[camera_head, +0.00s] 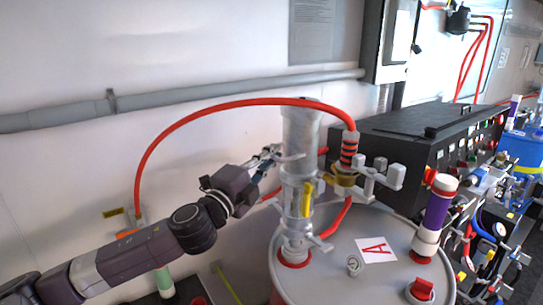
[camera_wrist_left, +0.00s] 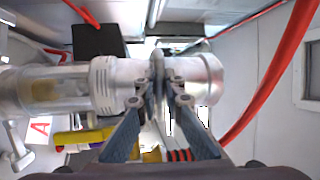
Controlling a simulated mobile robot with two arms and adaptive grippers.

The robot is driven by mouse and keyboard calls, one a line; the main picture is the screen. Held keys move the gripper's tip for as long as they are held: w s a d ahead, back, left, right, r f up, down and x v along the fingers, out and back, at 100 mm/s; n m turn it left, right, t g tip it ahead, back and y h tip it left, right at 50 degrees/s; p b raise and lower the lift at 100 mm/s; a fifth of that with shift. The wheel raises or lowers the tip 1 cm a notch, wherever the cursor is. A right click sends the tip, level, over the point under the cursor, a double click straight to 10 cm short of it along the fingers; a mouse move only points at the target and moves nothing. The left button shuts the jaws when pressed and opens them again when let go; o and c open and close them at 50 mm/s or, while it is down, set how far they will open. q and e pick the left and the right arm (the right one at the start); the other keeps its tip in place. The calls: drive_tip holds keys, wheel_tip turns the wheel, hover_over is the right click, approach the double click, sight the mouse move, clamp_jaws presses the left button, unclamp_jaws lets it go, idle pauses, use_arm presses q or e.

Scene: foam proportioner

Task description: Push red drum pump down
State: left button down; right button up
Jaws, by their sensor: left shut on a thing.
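The drum pump (camera_head: 300,130) is a silvery upright cylinder standing on the grey lid of the drum (camera_head: 330,275), which carries a white label with a red A (camera_head: 376,249). A strip of the drum's red side shows at the bottom. My left gripper (camera_head: 277,155) reaches the upper part of the pump from the left. In the left wrist view, the pump (camera_wrist_left: 105,85) lies sideways across the picture. The fingers of my left gripper (camera_wrist_left: 160,93) are shut on a thin ring or flange around the pump. My right gripper is not in view.
A red hose (camera_head: 240,102) arches over my left arm to a fitting beside the pump. A purple and white cylinder (camera_head: 436,210) stands at the drum's right. A black control box (camera_head: 430,140) stands behind. A grey pipe (camera_head: 190,93) runs along the wall.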

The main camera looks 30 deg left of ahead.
use_arm(q)
wheel_tip(320, 180, down, 9)
drive_tip(key=b, duration=0.6)
drive_tip(key=shift+d+f, duration=0.1)
drive_tip(key=shift+f, duration=0.05)
drive_tip(key=c, duration=2.5)
unclamp_jaws()
drive_tip(key=o, duration=0.5)
drive_tip(key=shift+r, duration=0.2)
drive_tip(key=shift+s, duration=0.1)
